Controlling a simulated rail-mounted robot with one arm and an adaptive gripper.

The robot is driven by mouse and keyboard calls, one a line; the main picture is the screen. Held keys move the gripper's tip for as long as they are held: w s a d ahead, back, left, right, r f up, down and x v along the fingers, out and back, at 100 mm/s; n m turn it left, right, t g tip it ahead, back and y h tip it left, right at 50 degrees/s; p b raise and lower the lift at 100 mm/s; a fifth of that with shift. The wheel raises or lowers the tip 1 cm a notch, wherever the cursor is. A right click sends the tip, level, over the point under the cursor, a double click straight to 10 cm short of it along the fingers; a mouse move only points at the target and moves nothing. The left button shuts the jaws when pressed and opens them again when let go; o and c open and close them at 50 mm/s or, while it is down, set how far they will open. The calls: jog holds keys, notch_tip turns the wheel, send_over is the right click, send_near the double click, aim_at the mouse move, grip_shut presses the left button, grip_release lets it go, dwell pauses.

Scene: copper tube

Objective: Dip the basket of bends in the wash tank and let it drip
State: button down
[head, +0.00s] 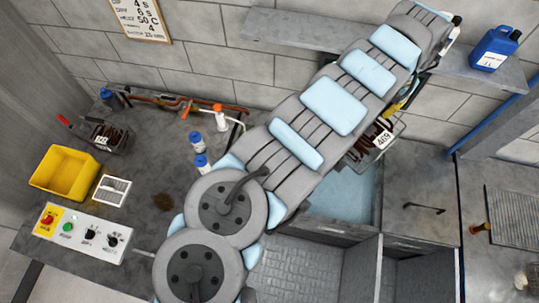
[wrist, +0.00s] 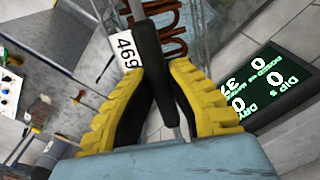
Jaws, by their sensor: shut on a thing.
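My gripper (head: 402,102) is shut on the black handle (wrist: 152,60) of a wire basket (head: 362,152), its yellow fingers on either side in the wrist view (wrist: 156,72). The basket holds brown copper bends (wrist: 168,28) and bears a white tag (wrist: 126,53) reading 469. In the head view it hangs at the back of the wash tank (head: 340,206), which holds pale blue liquid. My arm hides part of the basket and tank. I cannot tell how high the basket is above the liquid. A dark display (wrist: 272,92) shows DIP and DRY readings, with zeros visible.
Another tagged basket of bends (head: 106,137) stands on the left bench near a yellow bin (head: 65,172) and a control panel (head: 80,233). White bottles with blue caps (head: 196,143) stand near my arm. A blue jug (head: 494,48) is on the wall shelf (head: 300,32).

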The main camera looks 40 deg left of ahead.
jog(key=s+a+f+m+b, duration=0.2)
jog(key=s+a+f, duration=0.1)
jog(key=a+f, duration=0.5)
jog(key=s+a+f+m+b, duration=0.1)
jog(key=s+a+f+m, duration=0.1)
jog(key=a+f, duration=0.65)
jog(key=s+a+f+m+b, duration=0.25)
jog(key=s+a+f, duration=0.4)
jog(key=f, duration=0.35)
jog(key=s+a+f+m+b, duration=0.2)
jog(key=s+a+f+m, duration=0.3)
jog(key=s+f, duration=0.4)
notch_tip(320, 180, down, 22)
jog(key=w+a+b, duration=0.1)
jog(key=b, duration=1.7)
jog(key=shift+w+a+f+n, duration=0.2)
jog(key=shift+f+n, duration=0.05)
jog(key=shift+n, duration=0.1)
dwell(1.4)
